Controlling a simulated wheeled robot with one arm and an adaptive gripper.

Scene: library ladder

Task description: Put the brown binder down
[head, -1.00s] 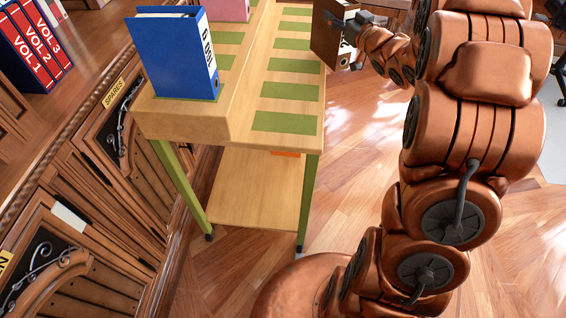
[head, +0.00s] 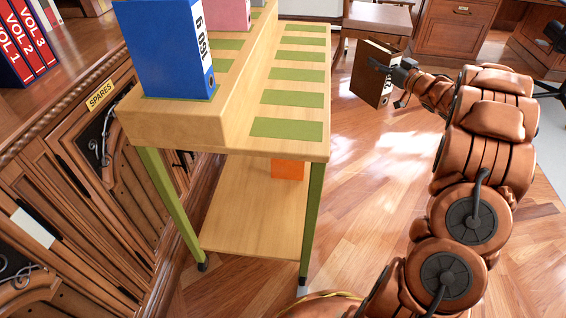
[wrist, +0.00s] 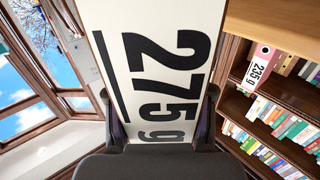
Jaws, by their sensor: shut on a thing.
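The brown binder (head: 374,72) is held in the air to the right of the wooden cart in the head view. My gripper (head: 392,72) is shut on its spine side. In the wrist view the binder's white spine label (wrist: 160,70) reads "275 g" and fills the middle, between the dark fingers of my gripper (wrist: 160,125). The cart's top (head: 240,105) has a raised left step and a lower right shelf. The lower shelf carries several empty green pads (head: 286,129). The binder is apart from the cart, over the floor.
A blue binder (head: 165,50) and a pink binder (head: 228,14) stand on the cart's raised step. An orange thing (head: 287,169) sits on its bottom shelf. Wooden cabinets (head: 90,150) run along the left. A chair (head: 378,20) and desk (head: 460,35) stand behind. The floor right of the cart is open.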

